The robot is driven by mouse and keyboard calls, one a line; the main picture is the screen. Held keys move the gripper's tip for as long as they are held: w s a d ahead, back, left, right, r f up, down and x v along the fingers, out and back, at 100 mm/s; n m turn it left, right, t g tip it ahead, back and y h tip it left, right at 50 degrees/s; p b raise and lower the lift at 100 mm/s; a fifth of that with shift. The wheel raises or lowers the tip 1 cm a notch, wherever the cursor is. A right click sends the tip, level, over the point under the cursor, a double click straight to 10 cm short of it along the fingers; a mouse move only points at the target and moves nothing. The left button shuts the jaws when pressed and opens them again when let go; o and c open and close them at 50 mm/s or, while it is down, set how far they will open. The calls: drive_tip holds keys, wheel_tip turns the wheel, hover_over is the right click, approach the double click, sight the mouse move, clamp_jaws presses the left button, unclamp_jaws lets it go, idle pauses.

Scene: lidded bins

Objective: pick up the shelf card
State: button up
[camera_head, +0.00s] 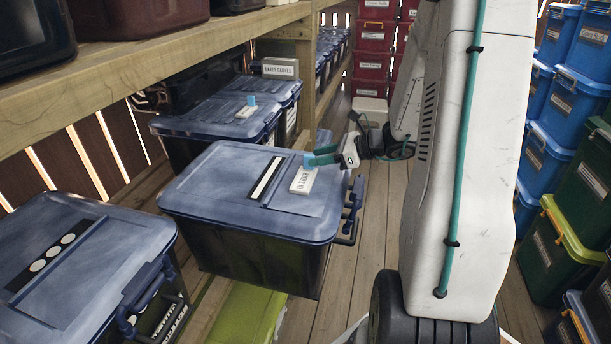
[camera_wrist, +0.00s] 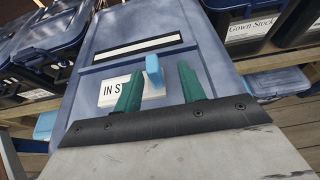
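A white card with black lettering and an upright blue tab, which I take as the shelf card (camera_head: 303,181), lies on the blue lid of the middle bin (camera_head: 222,178). My gripper (camera_head: 315,158) is low over the lid, coming from the right, with its teal fingertips at the blue tab. In the wrist view the card (camera_wrist: 107,93) reads "IN ST", the rest hidden by a finger. The gripper (camera_wrist: 160,88) is open. The blue tab shows between and just beyond the two fingers, with gaps visible beside it. I cannot tell whether either finger touches it.
A similar card with a blue tab (camera_head: 246,110) lies on the bin behind. Another lidded bin (camera_head: 75,265) stands front left. A wooden shelf (camera_head: 170,55) runs above the bins. Stacked blue and green bins (camera_head: 560,240) line the right. The plank floor (camera_head: 345,270) between is partly clear.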

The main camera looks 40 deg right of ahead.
sight(303, 167)
drive_tip(key=x, duration=0.5)
drive_tip(key=shift+a+r, duration=0.2)
drive_tip(key=shift+a, duration=0.2)
drive_tip(key=shift+s, duration=0.1)
clamp_jaws()
drive_tip(key=shift+r, duration=0.1)
